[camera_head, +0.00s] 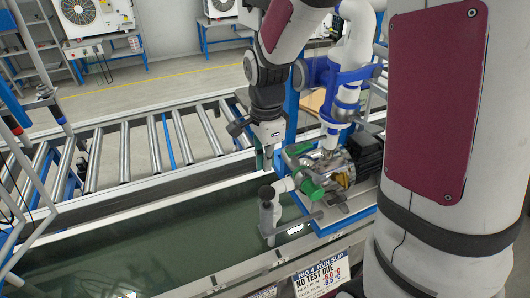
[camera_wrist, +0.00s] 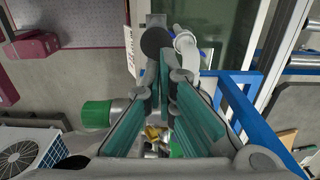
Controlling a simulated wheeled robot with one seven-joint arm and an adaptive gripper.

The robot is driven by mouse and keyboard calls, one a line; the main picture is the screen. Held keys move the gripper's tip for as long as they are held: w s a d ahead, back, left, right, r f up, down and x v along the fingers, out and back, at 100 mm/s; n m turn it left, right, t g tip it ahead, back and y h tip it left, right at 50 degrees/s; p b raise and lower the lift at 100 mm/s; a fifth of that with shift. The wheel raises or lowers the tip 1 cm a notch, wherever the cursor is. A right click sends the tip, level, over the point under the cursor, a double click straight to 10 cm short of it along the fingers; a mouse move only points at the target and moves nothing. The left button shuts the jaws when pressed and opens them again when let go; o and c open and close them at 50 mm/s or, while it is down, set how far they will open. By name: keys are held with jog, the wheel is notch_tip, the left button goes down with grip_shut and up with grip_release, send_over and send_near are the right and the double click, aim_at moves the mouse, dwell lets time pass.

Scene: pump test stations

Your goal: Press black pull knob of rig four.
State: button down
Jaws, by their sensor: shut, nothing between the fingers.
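A round black knob (camera_wrist: 156,41) shows at the top of the wrist view, just past my fingertips. In the head view a dark round cap (camera_head: 267,192) tops a grey upright post (camera_head: 269,222) left of the pump; it seems to be the same knob. My gripper (camera_head: 266,160) points down above and behind it in the head view, apparently apart from it. In the wrist view my gripper (camera_wrist: 172,72) has its teal-padded fingers converging, shut and empty. The slip below the post (camera_head: 322,276) reads "RIG 4 RUN SLIP, NO TEST DUE".
The pump (camera_head: 335,172) with green fittings (camera_head: 309,189) stands close right of the post, beside a black motor (camera_head: 365,153). A blue-and-white column (camera_head: 346,75) rises behind.

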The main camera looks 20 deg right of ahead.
jog(key=shift+r, duration=1.35)
dwell(0.3)
